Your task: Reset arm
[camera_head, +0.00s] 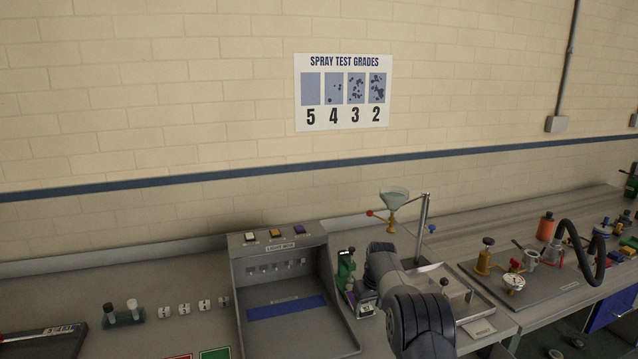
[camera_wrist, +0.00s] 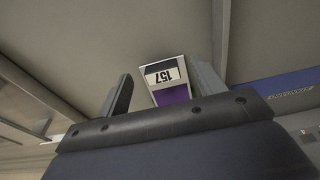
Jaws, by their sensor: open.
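My gripper (camera_wrist: 165,72) is open in the wrist view, with one finger on each side and a gap between them. A small white-edged block with a "157" label and a purple face (camera_wrist: 174,93) shows in that gap, beyond the fingers; I cannot see any contact. In the head view my arm (camera_head: 388,272) reaches over the bench beside the light box, and the fingers cannot be made out there. A small labelled unit (camera_head: 366,307) and a green device (camera_head: 346,267) stand just left of the arm.
The light box (camera_head: 285,275) with a blue strip stands left of my arm. A funnel stand (camera_head: 424,215) and a shallow metal tray (camera_head: 440,272) are behind and right. A board with a gauge and bottles (camera_head: 535,285) lies farther right.

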